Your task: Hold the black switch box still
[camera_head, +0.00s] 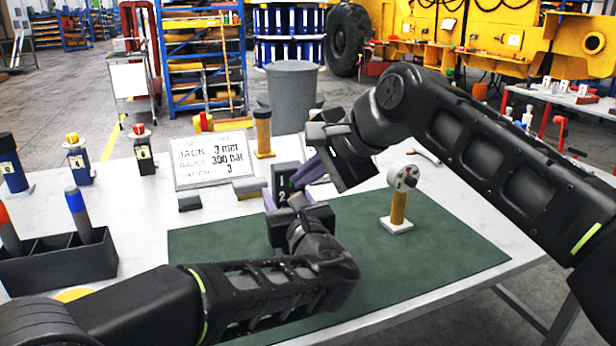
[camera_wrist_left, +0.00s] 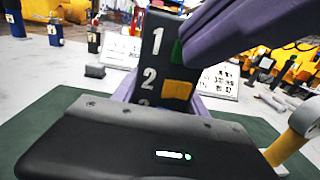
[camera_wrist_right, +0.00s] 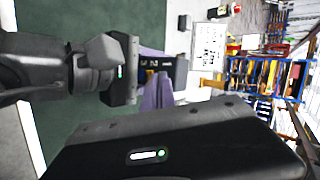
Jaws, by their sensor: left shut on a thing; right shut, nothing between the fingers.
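The black switch box (camera_head: 282,176) stands upright near the back edge of the green mat. In the left wrist view its face (camera_wrist_left: 153,62) has the numbers 1, 2 and 3, a green switch (camera_wrist_left: 177,52) beside 1 and an orange one (camera_wrist_left: 179,89) beside 2; the lower face is hidden. My left gripper (camera_head: 281,199) is shut on the box, its purple fingers at the box's sides. My right gripper (camera_head: 308,174) is shut and empty, its fingertips close to the green switch. I cannot tell whether they touch it. The box also shows in the right wrist view (camera_wrist_right: 181,70).
A white sign (camera_head: 212,160) stands behind the box. A gauge on a yellow handle (camera_head: 399,206) stands on the green mat (camera_head: 440,250), right of the box. A black holder (camera_head: 60,262) with coloured-top tools stands at the left. The mat's right part is mostly clear.

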